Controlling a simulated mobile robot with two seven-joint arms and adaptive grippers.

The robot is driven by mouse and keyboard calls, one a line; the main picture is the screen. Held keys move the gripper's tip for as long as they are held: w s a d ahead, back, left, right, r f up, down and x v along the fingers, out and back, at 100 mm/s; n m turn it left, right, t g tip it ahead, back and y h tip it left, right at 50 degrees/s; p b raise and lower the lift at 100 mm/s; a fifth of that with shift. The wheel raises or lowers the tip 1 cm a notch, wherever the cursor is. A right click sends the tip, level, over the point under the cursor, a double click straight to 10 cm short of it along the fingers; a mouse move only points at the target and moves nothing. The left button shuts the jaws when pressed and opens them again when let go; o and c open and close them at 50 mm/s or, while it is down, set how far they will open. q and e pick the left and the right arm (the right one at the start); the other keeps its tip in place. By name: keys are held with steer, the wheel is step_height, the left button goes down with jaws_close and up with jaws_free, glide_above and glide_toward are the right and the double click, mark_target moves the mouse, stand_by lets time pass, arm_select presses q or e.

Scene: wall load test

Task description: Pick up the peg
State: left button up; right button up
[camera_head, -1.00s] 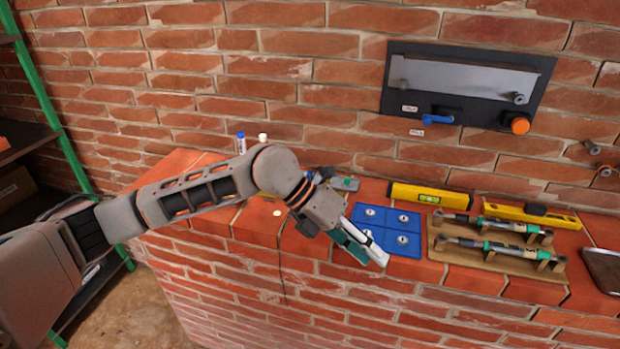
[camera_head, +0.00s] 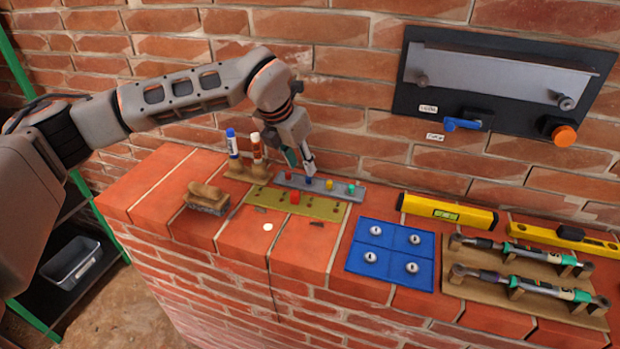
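Several small coloured pegs stand in a grey strip (camera_head: 342,194) on the brick ledge: a red peg (camera_head: 289,174), a blue peg (camera_head: 308,183), a yellow peg (camera_head: 330,185) and a green peg (camera_head: 351,189). A larger red piece (camera_head: 295,197) sits on the olive plate in front. My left gripper (camera_head: 301,168) points down over the left part of the strip, its fingers apart with nothing seen between them. One fingertip is just above the blue peg; I cannot tell whether they touch. My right gripper is out of view.
The olive plate (camera_head: 322,209) has holes. A brush (camera_head: 207,198) and upright markers (camera_head: 232,145) are at left. A blue mat (camera_head: 390,254) with knobs, a yellow level (camera_head: 447,210) and a wooden tool rack (camera_head: 482,287) are at right. A brick wall stands behind.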

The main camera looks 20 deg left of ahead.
mark_target(307, 179)
arm_select(q)
steer(key=x, duration=0.5)
steer(key=shift+w+d+f, duration=0.1)
steer(key=shift+w+f, duration=0.05)
steer(key=shift+f, duration=0.15)
jaws_close()
